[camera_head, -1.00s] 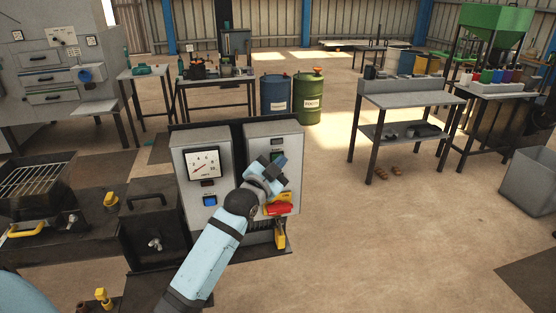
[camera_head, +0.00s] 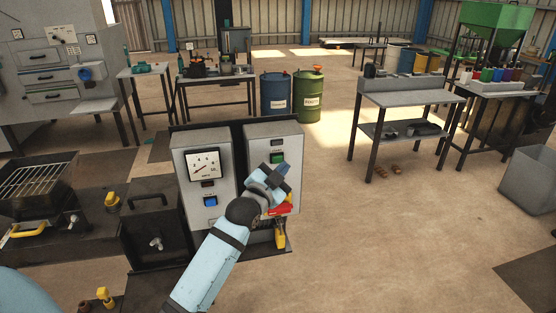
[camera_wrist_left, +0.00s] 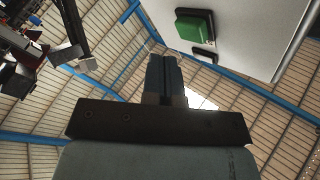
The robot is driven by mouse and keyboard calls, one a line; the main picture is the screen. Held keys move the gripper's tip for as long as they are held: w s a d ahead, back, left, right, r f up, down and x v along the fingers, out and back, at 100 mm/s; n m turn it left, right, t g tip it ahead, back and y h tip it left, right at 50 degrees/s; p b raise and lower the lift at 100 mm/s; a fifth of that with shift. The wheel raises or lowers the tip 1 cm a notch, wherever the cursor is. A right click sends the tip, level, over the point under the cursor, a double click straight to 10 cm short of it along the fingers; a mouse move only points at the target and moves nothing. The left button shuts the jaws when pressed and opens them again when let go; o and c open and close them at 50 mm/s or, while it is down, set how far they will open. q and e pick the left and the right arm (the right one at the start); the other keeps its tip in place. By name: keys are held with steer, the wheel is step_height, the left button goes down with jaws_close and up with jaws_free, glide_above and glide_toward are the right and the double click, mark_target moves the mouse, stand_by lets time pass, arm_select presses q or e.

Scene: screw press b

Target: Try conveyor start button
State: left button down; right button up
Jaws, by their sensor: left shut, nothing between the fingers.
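The green button (camera_head: 277,157) is on the upper front of the right-hand grey control box (camera_head: 262,133). In the left wrist view the green button (camera_wrist_left: 194,27) sticks out from the pale panel (camera_wrist_left: 245,25), with a small dark-framed part beside it. My left gripper (camera_head: 283,170) is in front of that box, just below the green button in the picture. Its fingers (camera_wrist_left: 164,72) are shut together and empty, and a gap shows between them and the button. My right gripper is not in view.
A red and yellow switch (camera_head: 279,209) sits low on the same box, partly behind my left wrist. The left grey box (camera_head: 203,165) has a dial and a blue button. A black box (camera_head: 155,220) stands left. Open floor lies to the right.

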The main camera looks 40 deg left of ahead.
arm_select(q)
steer(key=s+d+p, duration=0.1)
steer(key=s+d, duration=0.1)
steer(key=d, duration=0.1)
steer(key=shift+s+d, duration=0.1)
steer(key=shift+s, duration=0.3)
stand_by(0.5)
steer(key=s+d+f+n+g+h, duration=0.1)
steer(key=s+d+f+g, duration=0.2)
steer(key=s+d+f, duration=0.2)
steer(key=s+d+f+n+g+h+p, duration=0.1)
steer(key=s+d+f, duration=0.4)
steer(key=s+f, duration=0.7)
steer(key=s+d+f+n+g+h+p, duration=0.1)
steer(key=s+d+f+g, duration=0.3)
steer(key=s+f, duration=0.4)
step_height(320, 180, down, 4)
steer(key=shift+s+d+f+n+g+h, duration=0.2)
steer(key=shift+d+n+g+h, duration=0.1)
steer(key=shift+d+h, duration=0.5)
steer(key=shift+w+a, duration=0.1)
